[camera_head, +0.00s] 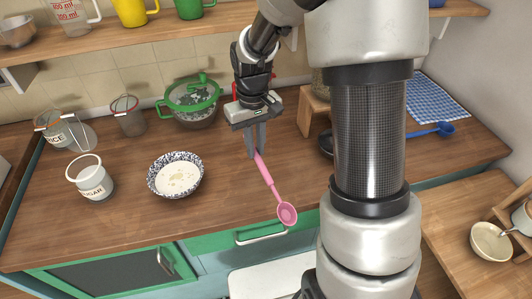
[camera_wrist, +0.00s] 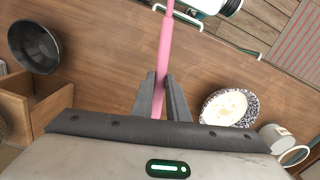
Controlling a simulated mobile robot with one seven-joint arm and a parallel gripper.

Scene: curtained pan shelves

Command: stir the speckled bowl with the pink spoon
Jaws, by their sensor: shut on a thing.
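A pink spoon (camera_head: 266,180) is held by its handle end in my gripper (camera_head: 255,150). Its bowl end points down and toward the front edge of the counter in the head view. The handle also shows between the jaws in the wrist view (camera_wrist: 165,50), where the spoon's bowl end is out of frame. My gripper (camera_wrist: 163,97) is shut on the handle. The speckled bowl (camera_head: 151,181) stands on the counter to the left of my gripper, with a pale creamy content inside. It shows at the right of the wrist view (camera_wrist: 205,118). The spoon is apart from the bowl.
A sugar canister (camera_head: 94,182) stands left of the bowl. A green-lidded pot (camera_head: 190,112) and glass jars (camera_head: 128,122) stand behind. A dark pan (camera_head: 326,143) is partly hidden by my arm, and a blue spoon (camera_head: 432,131) lies at right. The counter between bowl and gripper is clear.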

